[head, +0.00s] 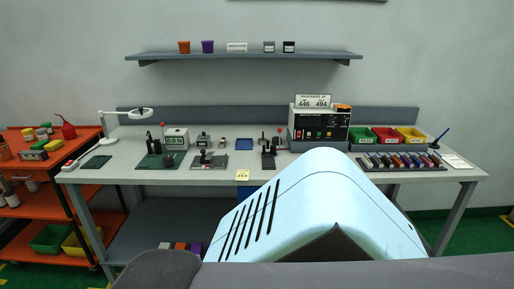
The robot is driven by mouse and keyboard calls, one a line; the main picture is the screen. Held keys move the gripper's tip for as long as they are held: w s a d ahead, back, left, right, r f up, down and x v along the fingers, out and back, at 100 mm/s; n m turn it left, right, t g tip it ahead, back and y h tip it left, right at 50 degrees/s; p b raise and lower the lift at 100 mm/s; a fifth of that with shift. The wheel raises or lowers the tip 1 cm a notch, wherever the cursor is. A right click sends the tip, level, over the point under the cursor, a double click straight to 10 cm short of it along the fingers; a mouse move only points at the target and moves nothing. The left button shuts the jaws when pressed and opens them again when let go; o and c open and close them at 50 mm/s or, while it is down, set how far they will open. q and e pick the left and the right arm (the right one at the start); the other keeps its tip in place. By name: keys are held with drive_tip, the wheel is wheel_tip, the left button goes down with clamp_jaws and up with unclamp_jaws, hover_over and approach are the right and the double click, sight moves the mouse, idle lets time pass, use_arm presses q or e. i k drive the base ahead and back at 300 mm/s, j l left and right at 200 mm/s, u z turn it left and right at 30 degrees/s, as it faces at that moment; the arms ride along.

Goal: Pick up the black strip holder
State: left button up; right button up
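No object is plainly recognisable as the black strip holder at this size. A small black stand (268,158) with an upright part is on the bench near its middle. A long low black rack (402,168) lies at the right of the bench, holding several coloured pieces in a row. Small black upright items (150,139) stand at the left by a green mat. I cannot tell which of these is the holder. Neither of my grippers is in view. A pale blue part, seemingly mine, hides the bench's front edge right of the middle.
The grey workbench (225,177) also carries a white lamp (118,112), a display unit (320,125) and red, green and yellow bins (385,136). A wall shelf (330,54) hangs above. An orange cart (28,160) stands at the left.

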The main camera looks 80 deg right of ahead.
sight(384, 159)
drive_tip(key=z, duration=3.55)
